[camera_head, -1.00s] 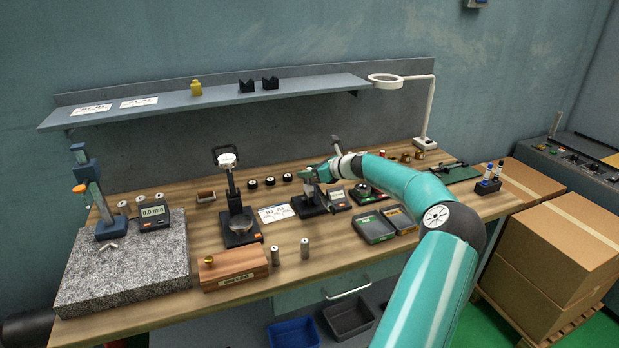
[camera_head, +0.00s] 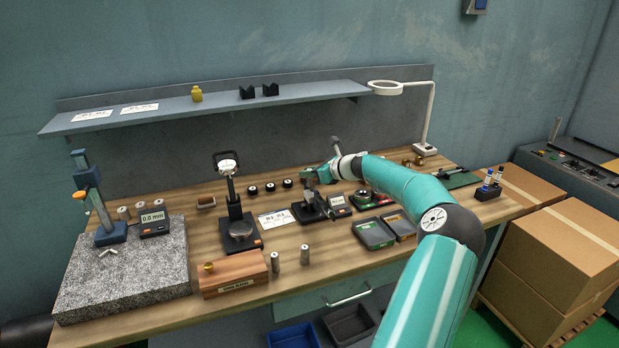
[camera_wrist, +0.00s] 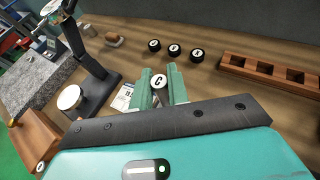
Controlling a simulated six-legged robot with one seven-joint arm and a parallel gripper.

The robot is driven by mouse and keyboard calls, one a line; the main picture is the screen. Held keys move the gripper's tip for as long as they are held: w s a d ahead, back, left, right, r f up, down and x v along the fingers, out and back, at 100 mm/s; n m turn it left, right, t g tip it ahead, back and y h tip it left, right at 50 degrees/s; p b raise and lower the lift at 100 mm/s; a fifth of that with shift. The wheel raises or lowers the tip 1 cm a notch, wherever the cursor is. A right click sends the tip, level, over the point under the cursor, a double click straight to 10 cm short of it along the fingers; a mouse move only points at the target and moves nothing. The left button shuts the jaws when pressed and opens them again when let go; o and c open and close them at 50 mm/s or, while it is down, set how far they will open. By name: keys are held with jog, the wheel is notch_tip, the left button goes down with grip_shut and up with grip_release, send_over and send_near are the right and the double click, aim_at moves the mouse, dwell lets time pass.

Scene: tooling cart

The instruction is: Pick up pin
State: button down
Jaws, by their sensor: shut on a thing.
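My gripper (camera_wrist: 163,88) is shut on a pin (camera_wrist: 158,81) with a white round end marked C, seen between the green fingers in the wrist view. Most of the pin's body is hidden behind the fingers and wrist. In the head view my gripper (camera_head: 318,174) is over the back middle of the bench, near a small dark stand with a display. The held pin is too small to make out there. Two upright grey metal pins, a left one (camera_head: 275,262) and a right one (camera_head: 304,251), stand at the bench front.
Three black round pieces (camera_wrist: 174,50) stand behind my gripper. A wooden slotted rack (camera_wrist: 270,72) is to their right. A dial stand (camera_head: 238,225) stands to the left, beside a granite plate (camera_head: 130,285). Two shallow trays (camera_head: 374,234) lie to the right. A shelf (camera_head: 220,108) overhangs the back.

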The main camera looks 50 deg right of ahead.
jog(key=s+a+r, duration=0.8)
jog(key=a+r, duration=0.3)
jog(key=shift+s+a, duration=0.15)
jog(key=shift+a, duration=0.1)
